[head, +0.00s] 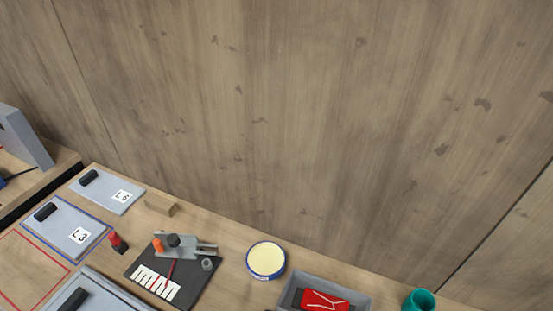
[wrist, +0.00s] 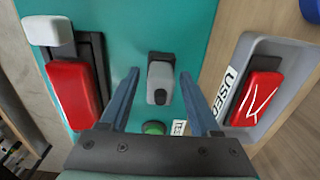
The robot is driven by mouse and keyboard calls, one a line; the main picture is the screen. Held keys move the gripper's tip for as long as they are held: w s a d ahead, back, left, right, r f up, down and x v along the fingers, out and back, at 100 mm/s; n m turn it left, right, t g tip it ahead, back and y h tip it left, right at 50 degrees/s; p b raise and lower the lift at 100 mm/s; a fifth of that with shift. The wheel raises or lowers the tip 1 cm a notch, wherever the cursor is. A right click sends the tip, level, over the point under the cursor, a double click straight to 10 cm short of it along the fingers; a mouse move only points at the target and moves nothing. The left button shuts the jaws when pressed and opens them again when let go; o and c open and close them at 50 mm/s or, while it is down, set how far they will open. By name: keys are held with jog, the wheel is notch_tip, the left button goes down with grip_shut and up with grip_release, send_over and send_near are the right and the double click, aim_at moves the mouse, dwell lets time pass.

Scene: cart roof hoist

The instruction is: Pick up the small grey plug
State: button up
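A small grey plug-like block (wrist: 161,78), with a darker top end and a dark oval on its face, is on a teal surface (wrist: 205,25) in the wrist view. I take it for the small grey plug. My gripper (wrist: 160,74) is open, with one finger on each side of this block and a gap on both sides. Whether the fingers are level with it or above it, I cannot tell. In the head view neither my gripper nor this block can be made out.
In the wrist view, a red block (wrist: 74,92) in a black holder is left, with a white block (wrist: 47,31) above it. A green button (wrist: 154,128) is between the fingers' bases. A grey "USED" tray (wrist: 285,48) holds a red piece (wrist: 257,98) at right.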

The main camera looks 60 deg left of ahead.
grip_shut()
dwell(1.2)
